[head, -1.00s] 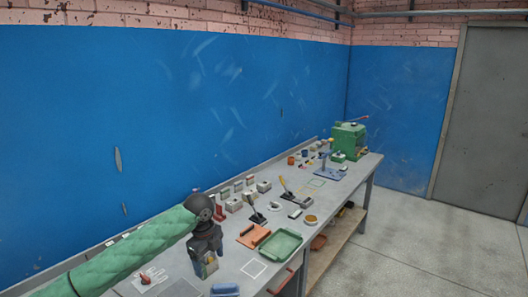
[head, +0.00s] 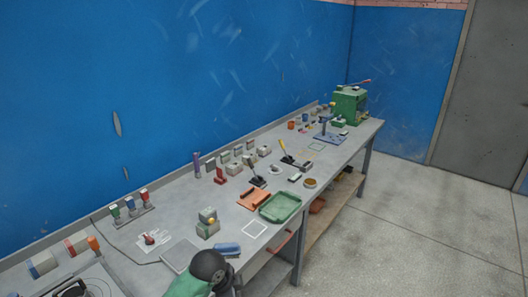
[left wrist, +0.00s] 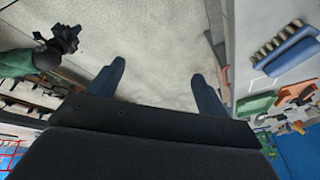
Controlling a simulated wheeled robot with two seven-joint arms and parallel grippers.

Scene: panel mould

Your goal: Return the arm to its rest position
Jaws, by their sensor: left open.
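My left arm's green sleeve (head: 188,286) and black wrist joint (head: 212,268) show at the bottom of the head view, by the bench's front edge. The left gripper's fingers are out of that view. In the left wrist view my left gripper (left wrist: 160,80) is open and empty, with bare floor between its two fingers. The upper left of that view shows a green-sleeved arm with a dark gripper (left wrist: 66,38), which looks like my right one; its jaws are too small to read.
The brush (left wrist: 288,50) is right of the left gripper. The floor (head: 400,230) is clear.

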